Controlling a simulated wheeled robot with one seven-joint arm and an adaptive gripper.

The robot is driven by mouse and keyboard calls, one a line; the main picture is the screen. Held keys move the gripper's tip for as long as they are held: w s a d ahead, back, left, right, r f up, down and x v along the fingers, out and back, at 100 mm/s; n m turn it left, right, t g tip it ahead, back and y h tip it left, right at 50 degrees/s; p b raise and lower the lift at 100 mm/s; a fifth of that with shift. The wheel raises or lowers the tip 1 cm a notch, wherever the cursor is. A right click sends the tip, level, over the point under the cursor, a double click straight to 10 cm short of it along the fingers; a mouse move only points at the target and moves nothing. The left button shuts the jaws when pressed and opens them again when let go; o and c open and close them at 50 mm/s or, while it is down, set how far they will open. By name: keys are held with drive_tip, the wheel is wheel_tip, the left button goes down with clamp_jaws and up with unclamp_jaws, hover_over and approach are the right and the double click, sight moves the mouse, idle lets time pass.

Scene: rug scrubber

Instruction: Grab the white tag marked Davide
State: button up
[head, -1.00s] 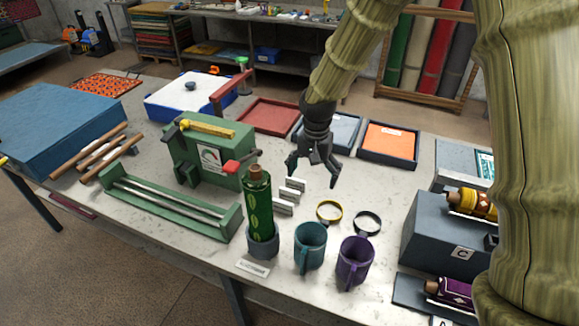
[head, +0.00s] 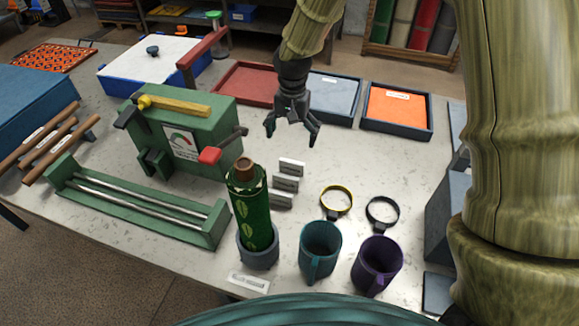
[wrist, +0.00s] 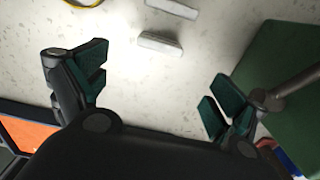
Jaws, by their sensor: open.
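Three small white tags stand in a row on the table: a far one (head: 292,165), a middle one (head: 286,183) and a near one (head: 281,200). Their lettering is too small to read, so I cannot tell which says Davide. My gripper (head: 292,134) is open and empty above the table, just beyond the far tag. In the wrist view, the open fingers (wrist: 153,88) are spread wide. One white tag (wrist: 160,46) lies beyond the gap between them, and another tag (wrist: 172,8) is at the top edge.
A green machine (head: 180,130) with a red-tipped lever stands left of the tags. A green bottle (head: 250,205) in a grey holder, a teal mug (head: 320,250) and a purple mug (head: 377,265) stand in front. Trays (head: 398,130) lie behind.

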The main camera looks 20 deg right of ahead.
sight(292, 161)
drive_tip(key=shift+s+f+p, duration=0.15)
drive_tip(key=shift+f+p, duration=0.45)
drive_tip(key=shift+f, duration=1.1)
drive_tip(key=shift+s+f+p, duration=0.1)
drive_tip(key=shift+f+p, duration=0.45)
drive_tip(key=shift+f, duration=1.15)
drive_tip(key=shift+s+a+f+p, duration=0.15)
drive_tip(key=shift+f+p, duration=0.65)
drive_tip(key=shift+f, duration=1.3)
drive_tip(key=c, duration=0.9)
